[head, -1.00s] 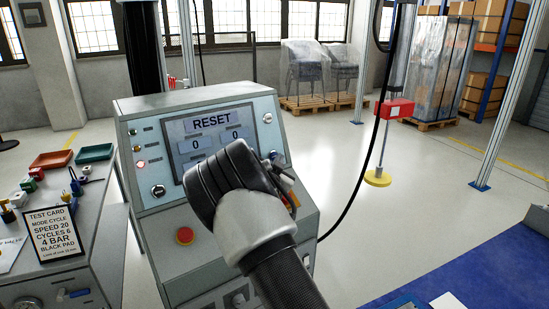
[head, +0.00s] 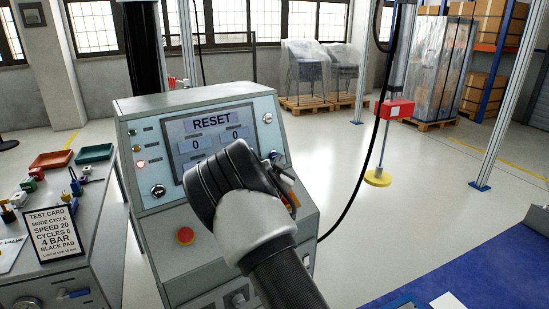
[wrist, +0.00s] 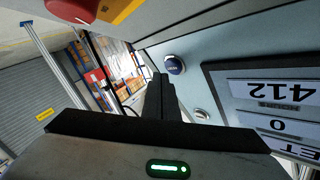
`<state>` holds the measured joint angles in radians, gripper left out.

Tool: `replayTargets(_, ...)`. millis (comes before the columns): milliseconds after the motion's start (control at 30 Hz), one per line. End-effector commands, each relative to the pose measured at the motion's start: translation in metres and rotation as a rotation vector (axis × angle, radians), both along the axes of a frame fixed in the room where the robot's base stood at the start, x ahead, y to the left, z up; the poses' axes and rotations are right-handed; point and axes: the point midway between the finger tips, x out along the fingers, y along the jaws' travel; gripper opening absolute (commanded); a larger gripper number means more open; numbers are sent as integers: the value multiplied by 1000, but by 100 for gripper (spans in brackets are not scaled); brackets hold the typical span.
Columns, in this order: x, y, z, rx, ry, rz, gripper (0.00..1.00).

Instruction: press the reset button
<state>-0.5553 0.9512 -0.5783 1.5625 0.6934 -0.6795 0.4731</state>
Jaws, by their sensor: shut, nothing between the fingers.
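The grey control console (head: 150,222) stands in front of me, with a screen (head: 212,138) reading RESET above two zeros. My gripper (wrist: 160,84) is shut and empty, at the right side of the console face. In the wrist view, a blue round button (wrist: 174,64) with small pale lettering, too small to read surely, sits just right of my fingertips. I cannot tell whether they touch it. A silver button (wrist: 202,114) lies lower, beside the screen; it also shows in the head view (head: 267,117).
A red button (head: 185,236) is low on the console, and a red knob on yellow (wrist: 70,8) is near my gripper in the wrist view. A bench with a test card (head: 53,233) stands left. A black cable (head: 350,205) hangs at right.

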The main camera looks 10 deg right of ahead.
Motion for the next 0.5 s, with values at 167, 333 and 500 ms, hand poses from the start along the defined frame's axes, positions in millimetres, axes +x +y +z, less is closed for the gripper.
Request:
replayTargets(167,0,0,0,0,0,0,0)
replayTargets(333,0,0,0,0,0,0,0)
replayTargets(500,4,2,-3,1,-2,0,0)
